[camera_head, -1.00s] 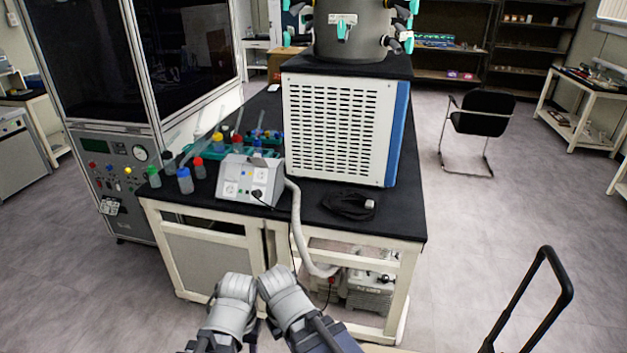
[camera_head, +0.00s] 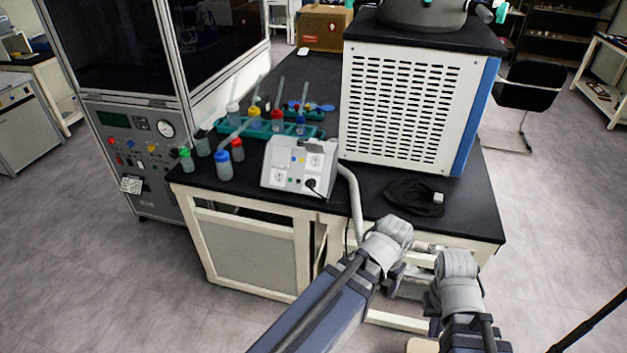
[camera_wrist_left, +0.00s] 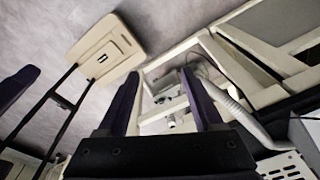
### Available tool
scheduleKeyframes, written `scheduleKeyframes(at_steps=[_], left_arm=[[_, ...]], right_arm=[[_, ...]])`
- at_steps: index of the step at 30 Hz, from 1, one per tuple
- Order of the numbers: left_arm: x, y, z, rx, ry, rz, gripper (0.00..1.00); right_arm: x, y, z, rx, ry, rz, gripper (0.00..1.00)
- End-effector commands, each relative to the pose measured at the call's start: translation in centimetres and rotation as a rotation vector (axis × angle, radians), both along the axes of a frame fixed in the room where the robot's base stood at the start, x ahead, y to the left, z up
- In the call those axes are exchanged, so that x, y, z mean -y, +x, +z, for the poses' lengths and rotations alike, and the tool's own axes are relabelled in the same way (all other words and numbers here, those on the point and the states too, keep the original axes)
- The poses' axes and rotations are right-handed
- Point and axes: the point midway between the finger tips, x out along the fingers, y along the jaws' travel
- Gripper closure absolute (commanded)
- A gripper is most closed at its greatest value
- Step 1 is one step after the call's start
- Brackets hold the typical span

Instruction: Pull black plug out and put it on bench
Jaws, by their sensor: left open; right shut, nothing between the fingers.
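The black plug (camera_head: 311,185) sits in the lower right socket of the grey power box (camera_head: 283,171) on the bench (camera_head: 335,205). Its cord hangs down the bench front. My left gripper (camera_head: 390,234) is in front of the bench's front edge, right of and below the plug and clear of it. Its fingertips are hidden in the head view. In the left wrist view its two fingers (camera_wrist_left: 160,95) are spread with nothing held. My right gripper (camera_head: 458,266) is further right, empty and shut, its fingertips hard to make out.
A grey hose (camera_head: 353,205) runs down beside the box. Coloured-cap bottles (camera_head: 222,165) stand at left, and a large white vented unit (camera_head: 405,110) stands behind.

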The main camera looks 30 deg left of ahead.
Motion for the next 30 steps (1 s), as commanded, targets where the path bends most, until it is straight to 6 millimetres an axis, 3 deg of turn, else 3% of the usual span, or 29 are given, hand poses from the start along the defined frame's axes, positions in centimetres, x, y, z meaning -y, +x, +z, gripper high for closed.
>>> scheduleKeyframes(at_steps=[1, 3, 7, 10, 15, 18, 21, 30], left_arm=[[-2.2, 2.7, -0.2, 0.061, -0.031, 0.044, 0.32], [-5.5, 6.3, 0.1, 0.166, -0.071, 0.099, 0.32], [-13.0, 11.7, 1.3, 0.369, -0.11, 0.207, 0.32], [-19.2, 14.5, 2.6, 0.513, -0.109, 0.285, 0.32], [-27.6, 16.4, 4.8, 0.693, -0.075, 0.385, 0.32], [-30.6, 16.7, 5.6, 0.753, -0.057, 0.42, 0.32], [-32.3, 16.7, 6.1, 0.787, -0.044, 0.44, 0.32], [-33.0, 16.8, 6.3, 0.801, -0.039, 0.447, 0.32]], right_arm=[[0.0, 0.0, -0.4, 0.0, 0.0, 0.0, 1.0], [0.0, 0.0, -0.7, 0.0, 0.0, 0.0, 1.0], [0.0, 0.0, -1.2, 0.0, 0.0, 0.0, 1.0], [0.0, 0.0, -1.5, 0.0, 0.0, 0.0, 1.0], [0.0, 0.0, -1.8, 0.0, 0.0, 0.0, 1.0], [0.0, 0.0, -1.9, 0.0, 0.0, 0.0, 1.0], [0.0, 0.0, -1.9, 0.0, 0.0, 0.0, 1.0], [0.0, 0.0, -2.0, 0.0, 0.0, 0.0, 1.0]])
